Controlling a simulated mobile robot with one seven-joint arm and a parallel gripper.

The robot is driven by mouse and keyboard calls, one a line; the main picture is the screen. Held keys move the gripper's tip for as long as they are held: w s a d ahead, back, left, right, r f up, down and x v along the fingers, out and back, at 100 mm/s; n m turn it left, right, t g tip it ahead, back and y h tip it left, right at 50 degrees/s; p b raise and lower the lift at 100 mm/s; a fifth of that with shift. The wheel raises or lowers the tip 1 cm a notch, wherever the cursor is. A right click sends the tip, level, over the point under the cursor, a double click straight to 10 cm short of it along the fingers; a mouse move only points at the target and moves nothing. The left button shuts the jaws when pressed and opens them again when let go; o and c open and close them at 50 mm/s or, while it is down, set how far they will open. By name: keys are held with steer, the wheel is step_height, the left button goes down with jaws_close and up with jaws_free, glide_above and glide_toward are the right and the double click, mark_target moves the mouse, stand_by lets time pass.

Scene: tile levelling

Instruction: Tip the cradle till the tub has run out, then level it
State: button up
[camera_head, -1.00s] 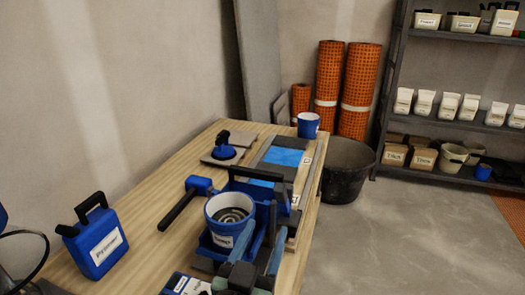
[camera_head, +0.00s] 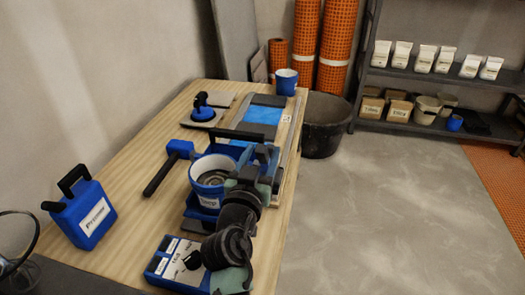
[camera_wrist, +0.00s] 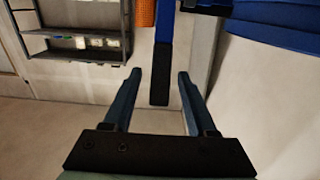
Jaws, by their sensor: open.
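The blue cradle (camera_head: 196,212) stands on the bench with the blue tub (camera_head: 208,196) sitting in it. The tub is upright, its rim looks about level, and grey stuff shows inside. My gripper (camera_wrist: 159,74) is open in the wrist view. A bar, blue above and black below (camera_wrist: 160,78), hangs between or just beyond its fingers; I see no finger touching it. In the head view my arm hides the cradle's right side and most of my fingers.
A blue mallet (camera_head: 168,165) lies left of the cradle. A control box with a black knob (camera_head: 175,262) sits in front, a Primer can (camera_head: 82,215) at left. Behind are a blue-topped panel (camera_head: 255,115), a suction lifter (camera_head: 203,110) and a cup (camera_head: 287,80). A black bucket (camera_head: 323,125) stands beyond the bench.

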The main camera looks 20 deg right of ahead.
steer(key=shift+w+d, duration=0.35)
steer(key=shift+w, duration=0.15)
jaws_close()
stand_by(1.2)
